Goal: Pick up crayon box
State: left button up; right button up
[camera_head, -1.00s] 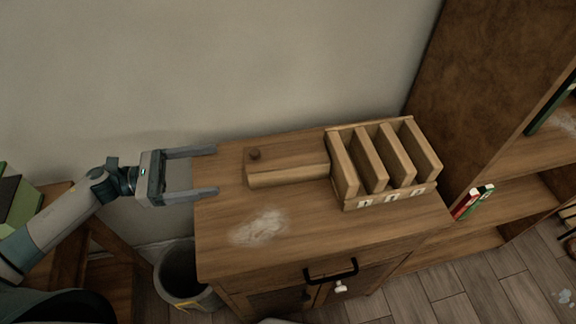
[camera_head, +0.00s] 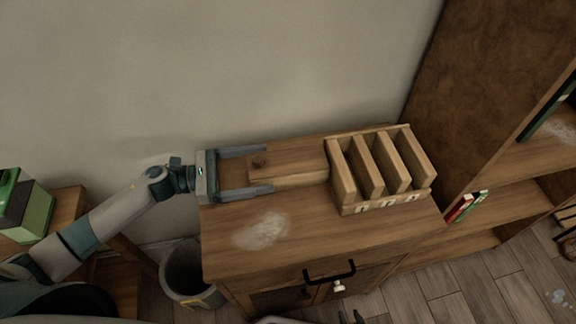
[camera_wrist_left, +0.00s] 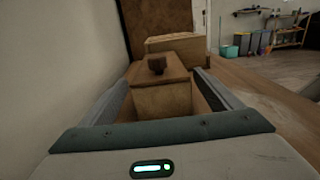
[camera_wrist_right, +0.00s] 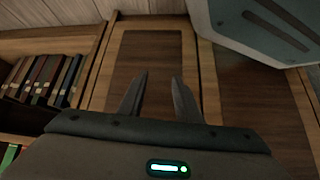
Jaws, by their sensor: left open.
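The crayon box appears to be the long wooden box (camera_head: 300,172) with a dark round knob, on the cabinet top near the wall. In the left wrist view the box (camera_wrist_left: 162,98) lies straight ahead between the fingers. My left gripper (camera_head: 270,168) is open, one finger on the wall side and one on the front side of the box's knob end. I cannot tell whether the fingers touch it. My right gripper (camera_wrist_right: 160,77) is open and empty, facing wooden cabinet panels in its wrist view; dark tips show at the head view's bottom edge.
A slotted wooden organizer (camera_head: 345,185) stands close to the box's right end. A pale smudge (camera_head: 262,231) marks the cabinet top (camera_head: 230,255); the front of the top is clear. A bin (camera_head: 185,273) stands at left, a bookshelf (camera_head: 480,110) at right.

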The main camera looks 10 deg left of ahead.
aim_at(280, 166)
pick_arm(q)
jog(key=shift+w+d, duration=0.1)
jog(key=shift+d, duration=0.2)
pick_arm(e)
jog(key=shift+w+a+r, duration=0.1)
jog(key=shift+r, duration=0.05)
pick_arm(q)
jog(key=shift+w+d+p, duration=0.1)
jog(key=shift+d+p, duration=0.2)
jog(key=p+x, duration=0.2)
jog(key=x, duration=0.2)
jog(key=shift+d+f, duration=0.1)
jog(key=shift+d, duration=0.15)
pick_arm(e)
jog(key=s+d+f+g, duration=0.2)
jog(key=s+d+f, duration=0.1)
jog(key=s, duration=0.6)
jog(key=shift+d+f+g+h, duration=0.3)
jog(key=shift+d+f+h, duration=0.05)
jog(key=shift+d+h, duration=0.05)
jog(key=shift+w, duration=0.1)
pick_arm(q)
jog(key=c, duration=1.2)
